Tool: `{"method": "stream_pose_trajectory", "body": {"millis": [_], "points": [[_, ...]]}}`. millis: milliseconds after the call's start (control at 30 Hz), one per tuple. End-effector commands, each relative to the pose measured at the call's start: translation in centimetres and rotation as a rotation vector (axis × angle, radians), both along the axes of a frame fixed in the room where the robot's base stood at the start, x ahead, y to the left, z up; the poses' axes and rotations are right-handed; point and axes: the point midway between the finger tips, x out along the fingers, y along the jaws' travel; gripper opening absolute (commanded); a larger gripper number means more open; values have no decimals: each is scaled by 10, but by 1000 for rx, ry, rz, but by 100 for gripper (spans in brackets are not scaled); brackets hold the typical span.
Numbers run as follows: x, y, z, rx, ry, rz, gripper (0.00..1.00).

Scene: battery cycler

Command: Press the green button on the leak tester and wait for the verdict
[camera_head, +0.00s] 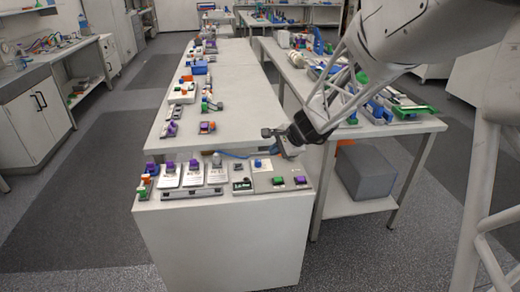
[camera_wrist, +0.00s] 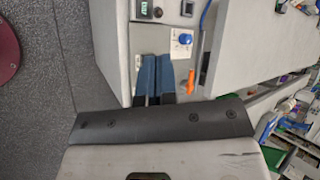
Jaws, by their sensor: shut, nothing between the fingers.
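A grey panel unit, which looks like the leak tester (camera_head: 262,186), sits at the right end of the near bench's front edge. A green button (camera_head: 278,180) shows on it in the head view, with a blue knob (camera_head: 258,163) farther back. The blue knob also shows in the wrist view (camera_wrist: 182,39). My gripper (camera_head: 287,151) is above the right side of this unit, apart from the green button. In the wrist view my gripper (camera_wrist: 157,58) has its dark blue fingers shut and empty over the panel. The green button is not visible there. No verdict is readable.
White cell holders (camera_head: 194,174) line the front edge. A second bench (camera_head: 400,125) with clutter stands right. The near bench's middle is clear.

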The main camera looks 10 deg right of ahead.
Motion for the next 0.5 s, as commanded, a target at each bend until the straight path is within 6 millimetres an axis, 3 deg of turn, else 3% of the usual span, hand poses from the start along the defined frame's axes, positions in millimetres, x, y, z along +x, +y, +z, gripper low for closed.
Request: {"method": "stream_pose_trajectory", "body": {"millis": [300, 500], "points": [[61, -20, -48, 126, 54, -216, 0], [85, -29, -70, 178, 77, -311, 0]]}}
